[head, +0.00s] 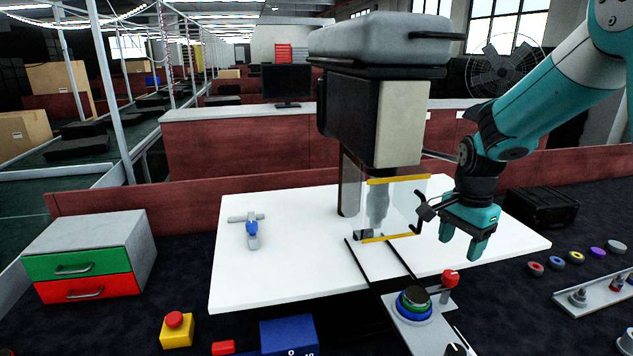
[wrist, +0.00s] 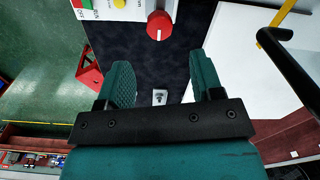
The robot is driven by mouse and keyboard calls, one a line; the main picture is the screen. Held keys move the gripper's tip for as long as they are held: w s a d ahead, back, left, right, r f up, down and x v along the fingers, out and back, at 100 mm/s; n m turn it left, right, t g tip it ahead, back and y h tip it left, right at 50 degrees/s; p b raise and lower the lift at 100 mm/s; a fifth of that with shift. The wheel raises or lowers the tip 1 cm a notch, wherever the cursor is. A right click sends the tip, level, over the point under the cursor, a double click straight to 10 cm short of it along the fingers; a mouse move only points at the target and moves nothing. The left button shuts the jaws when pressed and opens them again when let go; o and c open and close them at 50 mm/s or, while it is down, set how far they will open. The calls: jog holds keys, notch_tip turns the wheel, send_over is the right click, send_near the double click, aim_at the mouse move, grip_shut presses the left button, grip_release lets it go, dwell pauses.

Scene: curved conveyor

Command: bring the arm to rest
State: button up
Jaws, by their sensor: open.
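My teal arm reaches in from the upper right in the head view. My gripper (head: 462,243) points down beside the clear guard of the tall machine (head: 402,124), above the right part of the white board (head: 290,275). In the wrist view my gripper (wrist: 160,88) has its two teal fingers spread apart, with nothing between them.
A red knob (head: 450,278) stands on a panel with stacked rings (head: 414,303) below my gripper. A grey and blue fitting (head: 250,229) lies on the board. A drawer box (head: 88,256) stands at left, a yellow button box (head: 176,329) in front. Coloured rings (head: 556,262) lie at right.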

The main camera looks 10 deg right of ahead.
jog(key=s+a+r+n+y, duration=0.1)
jog(key=s+a+r+n, duration=0.15)
jog(key=a, duration=0.25)
jog(key=s+a+r+n, duration=0.1)
jog(key=a+n, duration=0.3)
jog(key=a, duration=0.1)
jog(key=s+a+r+n+y+b, duration=0.2)
jog(key=s+a+r+n+y, duration=0.1)
jog(key=s+a+n, duration=1.2)
jog(key=s+n, duration=0.1)
jog(key=s, duration=0.2)
jog(key=shift+s+r, duration=0.2)
jog(key=shift+r, duration=0.2)
